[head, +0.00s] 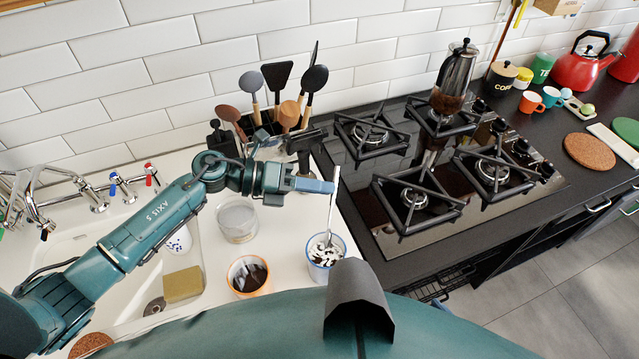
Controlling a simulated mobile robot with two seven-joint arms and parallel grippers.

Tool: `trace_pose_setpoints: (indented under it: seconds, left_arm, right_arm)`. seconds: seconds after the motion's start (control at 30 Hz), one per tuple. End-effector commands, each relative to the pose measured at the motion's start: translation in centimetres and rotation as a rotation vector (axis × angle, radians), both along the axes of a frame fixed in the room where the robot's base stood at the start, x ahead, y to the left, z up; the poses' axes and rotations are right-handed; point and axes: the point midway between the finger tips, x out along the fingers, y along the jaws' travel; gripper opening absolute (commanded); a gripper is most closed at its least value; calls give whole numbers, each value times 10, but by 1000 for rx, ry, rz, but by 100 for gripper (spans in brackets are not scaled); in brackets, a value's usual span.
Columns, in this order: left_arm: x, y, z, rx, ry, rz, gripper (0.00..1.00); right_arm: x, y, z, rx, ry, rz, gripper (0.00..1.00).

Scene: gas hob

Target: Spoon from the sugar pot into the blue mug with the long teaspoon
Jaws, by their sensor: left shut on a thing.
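My left gripper (325,186) is shut on the upper handle of the long teaspoon (332,208). The spoon hangs nearly upright, and its lower end is in or just over a blue-rimmed mug (325,271). White and dark contents show in this mug; the spoon's bowl cannot be made out clearly. An orange-rimmed mug (235,282) with dark contents stands to its left. A clear round pot (237,224) with pale contents stands behind that mug; it may be the sugar pot, but I see no label. My right gripper is not in view.
The gas hob (440,170) lies to the right, with a glass coffee press (454,75) on its back burner. Utensils (278,85) stand behind my left gripper. The sink (150,265) is at left. Small mugs and a red kettle (582,67) stand far right.

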Motion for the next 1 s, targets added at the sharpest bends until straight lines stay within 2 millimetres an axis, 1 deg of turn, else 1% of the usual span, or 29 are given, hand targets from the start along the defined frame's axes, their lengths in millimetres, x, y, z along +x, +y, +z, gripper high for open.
trace_pose_setpoints:
  seconds: [0.03, 0.1, 0.4, 0.43, 0.5, 0.73, 0.8, 0.83, 1.0]
  left_arm:
    - [1, 0, -13, -68, 10, -29, 0]
    - [2, 2, -15, -136, 2, -68, 0]
    - [4, 5, -19, -315, 4, -166, 0]
    - [3, 5, 2, -284, 4, -152, 0]
    - [2, 4, 7, -235, 5, -128, 0]
    - [0, 2, 14, -102, 0, -58, 0]
    - [-3, 1, 21, 4, -13, -8, 0]
    - [-2, 0, 13, 33, -13, 4, 0]
    - [-3, -2, 19, 169, -18, 79, 0]
  right_arm:
    - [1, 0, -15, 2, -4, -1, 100]
    - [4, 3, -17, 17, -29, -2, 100]
    - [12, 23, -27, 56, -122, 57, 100]
    - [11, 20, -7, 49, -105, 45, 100]
    - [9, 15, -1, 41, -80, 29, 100]
    - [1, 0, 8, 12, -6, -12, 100]
    - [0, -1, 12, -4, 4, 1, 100]
    - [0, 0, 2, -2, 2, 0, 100]
    - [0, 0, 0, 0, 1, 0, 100]
